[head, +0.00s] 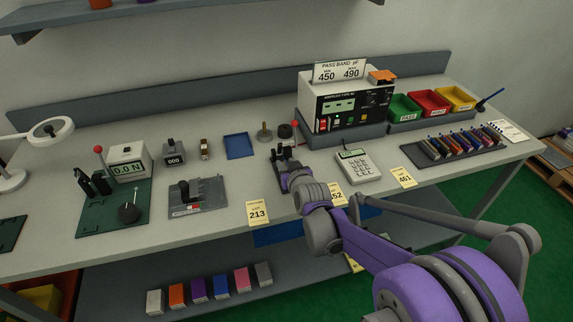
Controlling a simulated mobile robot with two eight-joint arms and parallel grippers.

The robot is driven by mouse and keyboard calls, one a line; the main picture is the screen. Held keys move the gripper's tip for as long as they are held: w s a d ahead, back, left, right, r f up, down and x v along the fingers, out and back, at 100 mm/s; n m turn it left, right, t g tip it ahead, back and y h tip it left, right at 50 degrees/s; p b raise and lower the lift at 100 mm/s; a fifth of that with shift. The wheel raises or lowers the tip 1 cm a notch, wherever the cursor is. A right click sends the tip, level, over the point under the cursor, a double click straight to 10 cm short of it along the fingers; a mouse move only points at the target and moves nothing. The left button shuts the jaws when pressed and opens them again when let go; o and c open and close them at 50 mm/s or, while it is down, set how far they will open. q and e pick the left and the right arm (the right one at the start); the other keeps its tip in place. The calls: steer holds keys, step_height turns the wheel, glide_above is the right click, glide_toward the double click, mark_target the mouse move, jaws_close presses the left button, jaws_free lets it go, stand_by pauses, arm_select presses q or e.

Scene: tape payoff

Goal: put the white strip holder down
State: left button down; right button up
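My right gripper (284,156) is over the bench, left of the meter, with its dark fingers pointing away from me. I cannot make out whether its fingers are apart or closed, and no white strip holder shows clearly between them. A small white block (155,302) stands at the left end of a row on the lower shelf; I cannot tell if it is the strip holder. A dark rack (428,153) with several coloured strips lies on the bench at the right. My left gripper is not in view.
The meter (347,103) stands behind the gripper, with green, red and yellow bins (429,104) to its right. A keypad device (358,167), yellow number cards (258,213), a blue mat (239,146) and a grey fixture (198,197) are nearby. Bare bench shows between them.

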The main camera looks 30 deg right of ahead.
steer(key=shift+s+r, duration=0.1)
steer(key=shift+r, duration=0.15)
steer(key=p+v, duration=0.1)
steer(key=v, duration=1.1)
steer(key=s+a+f+n+g+y, duration=0.1)
steer(key=s+a+f+g, duration=0.3)
steer(key=s, duration=0.5)
steer(key=s+a+f+n+g+y, duration=0.1)
steer(key=s+a+f+g+y, duration=0.1)
steer(key=s+a+f, duration=0.4)
steer(key=s+a+g, duration=0.1)
steer(key=s+a, duration=0.1)
steer(key=s, duration=0.2)
steer(key=shift+a+f+n+g, duration=0.2)
steer(key=shift+f+n+g, duration=0.1)
steer(key=shift+n+g, duration=0.1)
steer(key=shift+s+r, duration=0.1)
steer(key=r+p, duration=0.2)
steer(key=w+r+p, duration=0.1)
steer(key=r+p, duration=0.1)
steer(key=shift+r, duration=0.15)
